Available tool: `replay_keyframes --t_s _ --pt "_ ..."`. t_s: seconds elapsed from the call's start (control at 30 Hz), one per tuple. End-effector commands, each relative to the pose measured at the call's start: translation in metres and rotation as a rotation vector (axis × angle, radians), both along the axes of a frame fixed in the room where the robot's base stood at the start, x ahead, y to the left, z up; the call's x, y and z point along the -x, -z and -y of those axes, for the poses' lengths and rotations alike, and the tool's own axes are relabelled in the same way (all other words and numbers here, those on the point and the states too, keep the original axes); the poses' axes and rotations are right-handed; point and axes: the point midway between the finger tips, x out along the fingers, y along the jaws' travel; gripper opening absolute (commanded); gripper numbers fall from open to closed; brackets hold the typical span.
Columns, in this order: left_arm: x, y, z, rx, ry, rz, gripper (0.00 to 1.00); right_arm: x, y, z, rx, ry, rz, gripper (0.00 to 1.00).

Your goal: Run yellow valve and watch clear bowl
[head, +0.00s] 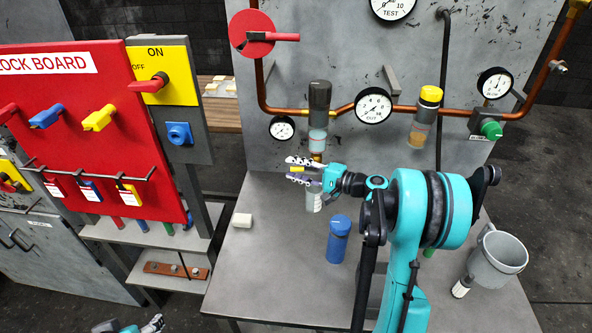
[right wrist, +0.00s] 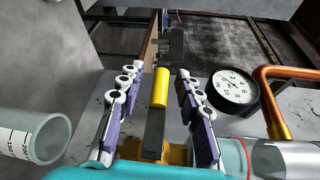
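The yellow valve (right wrist: 175,152) has a lever with a yellow sleeve, also visible in the head view (head: 296,169). My right gripper (head: 290,168) is open around this lever. In the right wrist view the fingers (right wrist: 158,82) stand either side of the sleeve with gaps. The clear bowl (head: 317,139) hangs under a dark cap on the copper line, just above the valve; in the right wrist view a clear bowl with a red ring (right wrist: 285,160) is at lower right. My left gripper (head: 152,323) is partly visible at the bottom edge; its opening is unclear.
A graduated clear cup (right wrist: 35,138) is beside the gripper. Gauges and a yellow-capped amber bowl (head: 419,133) are on the panel. A red lock board (head: 95,130) stands left.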

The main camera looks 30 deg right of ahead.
Motion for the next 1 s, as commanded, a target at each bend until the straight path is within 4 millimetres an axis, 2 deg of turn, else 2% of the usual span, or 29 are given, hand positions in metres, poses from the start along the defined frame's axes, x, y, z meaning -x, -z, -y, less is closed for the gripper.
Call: replay_keyframes --t_s 0.03,0.07,0.17,0.2,0.57,1.0 --pt "0.0 0.0 0.0 0.0 0.0 0.0 0.7 0.0 0.0 0.0 0.0 0.0 0.0 0.35" --pt "0.0 0.0 0.0 0.0 0.0 0.0 0.7 0.0 0.0 0.0 0.0 0.0 0.0 0.3" --pt "0.0 0.0 0.0 0.0 0.0 0.0 0.7 0.0 0.0 0.0 0.0 0.0 0.0 0.03" --pt "0.0 0.0 0.0 0.0 0.0 0.0 0.7 0.0 0.0 0.0 0.0 0.0 0.0 0.0" --pt "0.0 -0.004 0.0 0.0 0.0 0.0 0.7 0.0 0.001 0.0 0.024 -0.001 -0.016 0.0" --pt "0.0 -0.031 0.0 0.0 0.0 0.0 0.7 0.002 0.014 0.001 0.253 -0.002 -0.157 0.0"
